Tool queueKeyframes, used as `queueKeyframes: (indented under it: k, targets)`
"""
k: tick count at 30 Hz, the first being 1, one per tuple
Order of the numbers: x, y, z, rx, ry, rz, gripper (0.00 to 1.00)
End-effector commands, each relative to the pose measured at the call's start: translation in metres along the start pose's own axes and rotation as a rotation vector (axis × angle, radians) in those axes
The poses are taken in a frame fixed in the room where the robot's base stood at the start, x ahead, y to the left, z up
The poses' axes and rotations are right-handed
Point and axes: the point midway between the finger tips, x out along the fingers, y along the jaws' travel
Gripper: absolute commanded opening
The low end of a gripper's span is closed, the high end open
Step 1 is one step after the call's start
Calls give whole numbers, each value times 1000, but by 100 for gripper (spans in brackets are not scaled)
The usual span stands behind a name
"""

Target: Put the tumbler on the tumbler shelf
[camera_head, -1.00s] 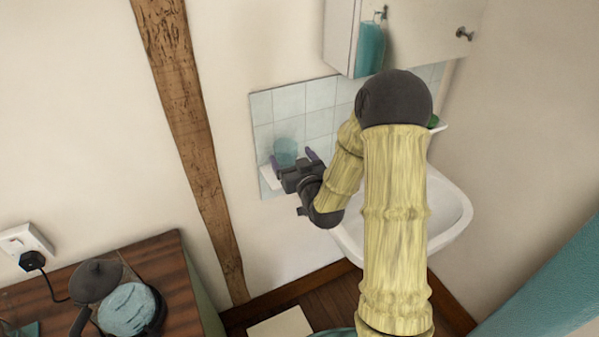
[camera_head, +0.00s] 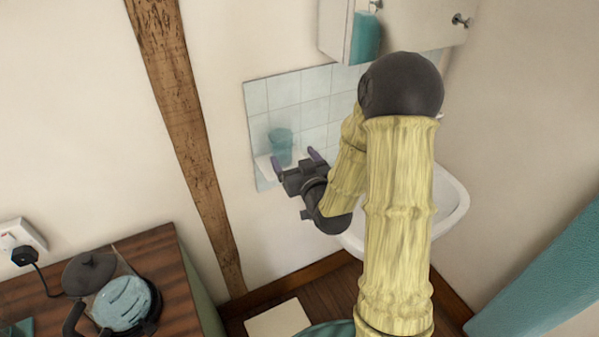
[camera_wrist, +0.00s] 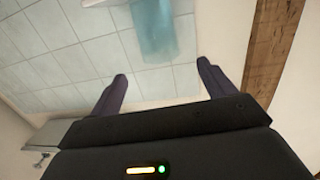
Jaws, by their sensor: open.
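The tumbler (camera_head: 280,147) is translucent blue-green and stands upright on the small white tumbler shelf (camera_head: 264,168) against the tiled wall, in the head view. My gripper (camera_head: 296,160) is in front of the shelf, with its two fingers apart and nothing between them. In the wrist view the tumbler (camera_wrist: 154,30) shows beyond the fingertips, at the top, apart from my gripper (camera_wrist: 162,84). The shelf shows as a pale strip (camera_wrist: 100,3) at the top edge there. Part of the shelf is hidden behind my gripper in the head view.
A white basin (camera_head: 452,205) is right of my arm, partly hidden. A wooden post (camera_head: 180,110) stands left of the tiles. A wooden counter (camera_head: 150,255) with a kettle (camera_head: 122,303) is lower left.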

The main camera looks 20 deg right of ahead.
Motion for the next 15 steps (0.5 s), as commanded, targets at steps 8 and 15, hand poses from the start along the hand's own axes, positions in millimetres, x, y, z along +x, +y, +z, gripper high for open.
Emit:
queueKeyframes:
  k: [8,15]
  targets:
    - [-10,-10,17,-35,-230,-10,82]
    - [-46,-16,40,-46,-552,13,82]
